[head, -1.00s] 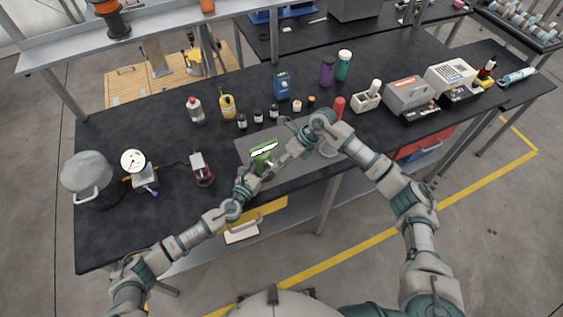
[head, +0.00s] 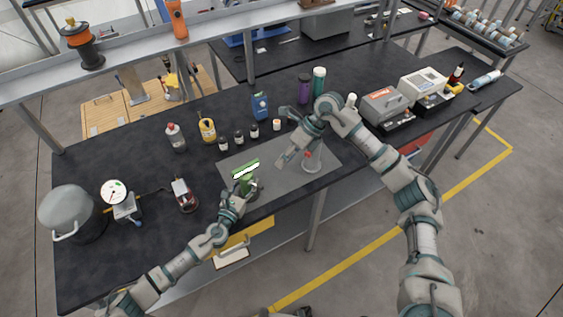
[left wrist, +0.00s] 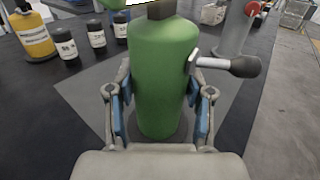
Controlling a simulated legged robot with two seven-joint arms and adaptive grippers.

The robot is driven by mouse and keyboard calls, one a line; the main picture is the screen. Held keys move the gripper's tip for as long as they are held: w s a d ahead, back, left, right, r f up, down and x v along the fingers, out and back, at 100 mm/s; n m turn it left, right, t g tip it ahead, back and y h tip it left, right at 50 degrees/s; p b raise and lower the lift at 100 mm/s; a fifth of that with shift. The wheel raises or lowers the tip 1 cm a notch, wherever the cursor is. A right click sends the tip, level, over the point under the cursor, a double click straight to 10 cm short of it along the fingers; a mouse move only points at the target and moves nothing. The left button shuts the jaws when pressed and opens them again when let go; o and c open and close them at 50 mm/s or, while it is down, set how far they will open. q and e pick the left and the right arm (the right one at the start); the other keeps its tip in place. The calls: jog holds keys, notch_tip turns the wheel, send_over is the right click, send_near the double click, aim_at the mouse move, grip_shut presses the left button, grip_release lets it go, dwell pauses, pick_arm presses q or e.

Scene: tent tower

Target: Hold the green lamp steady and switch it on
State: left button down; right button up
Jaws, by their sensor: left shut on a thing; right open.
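The green lamp (head: 247,184) stands upright on the grey mat near the bench's front edge. Its long head bar looks bright white in the head view; I cannot tell for sure that it is lit. In the left wrist view its green body (left wrist: 165,75) fills the middle, with a black knob (left wrist: 243,66) on a metal stem at its right. My left gripper (left wrist: 160,118) is shut around the lower body, a blue-padded finger on each side. My right gripper (head: 282,163) is open and empty, to the right of the lamp and apart from it.
Small dark bottles (head: 239,138) and a yellow bottle (head: 207,129) stand behind.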

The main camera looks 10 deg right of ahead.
pick_arm(q)
jog(key=shift+c, duration=1.8)
grip_release()
